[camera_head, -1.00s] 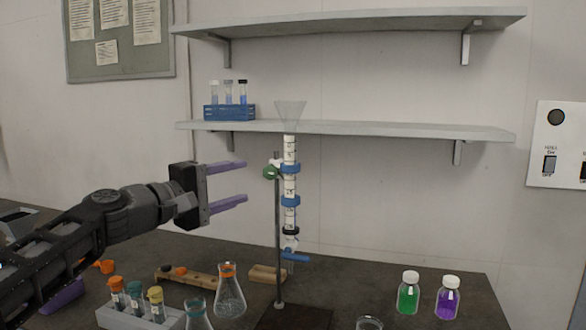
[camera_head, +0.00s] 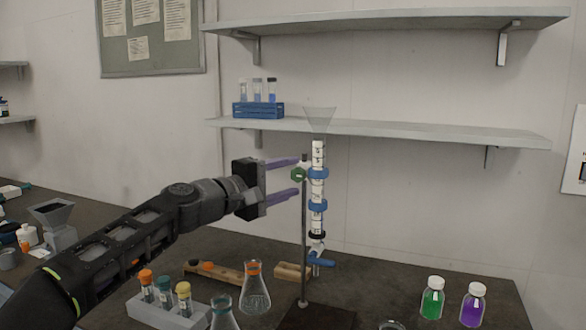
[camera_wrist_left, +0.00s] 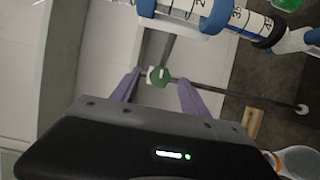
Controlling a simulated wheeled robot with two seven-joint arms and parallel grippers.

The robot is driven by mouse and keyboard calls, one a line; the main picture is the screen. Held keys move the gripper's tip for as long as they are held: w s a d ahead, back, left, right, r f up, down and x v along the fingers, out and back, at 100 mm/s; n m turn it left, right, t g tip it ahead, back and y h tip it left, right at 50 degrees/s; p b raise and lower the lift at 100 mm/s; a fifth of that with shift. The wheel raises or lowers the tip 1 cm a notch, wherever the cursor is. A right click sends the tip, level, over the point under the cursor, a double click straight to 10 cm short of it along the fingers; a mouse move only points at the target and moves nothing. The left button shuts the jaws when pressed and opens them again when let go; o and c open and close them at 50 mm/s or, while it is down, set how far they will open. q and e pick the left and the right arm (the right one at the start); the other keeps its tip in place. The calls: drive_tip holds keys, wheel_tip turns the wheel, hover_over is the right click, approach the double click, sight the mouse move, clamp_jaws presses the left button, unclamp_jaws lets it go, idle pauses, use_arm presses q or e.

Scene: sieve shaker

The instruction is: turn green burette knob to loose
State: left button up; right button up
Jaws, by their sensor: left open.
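The green burette knob (camera_head: 299,174) sits on the clamp at the top of the stand rod, left of the burette (camera_head: 317,190). The burette is upright, with blue rings and a funnel on top. My left gripper (camera_head: 298,178) is open, its purple fingers reaching right, one above and one below the knob's height. In the left wrist view the green knob (camera_wrist_left: 160,76) shows between and just beyond the tips of my open left gripper (camera_wrist_left: 158,88). I cannot tell whether the fingers touch it. My right gripper is not in view.
The stand rod (camera_head: 304,240) rises from a dark base. A wall shelf (camera_head: 420,133) runs behind the funnel. An orange-necked flask (camera_head: 255,290), a vial rack (camera_head: 170,312) and green (camera_head: 432,300) and purple (camera_head: 473,306) bottles stand on the bench.

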use_arm(q)
drive_tip(key=shift+x, duration=0.9)
drive_tip(key=shift+c, duration=0.5)
clamp_jaws()
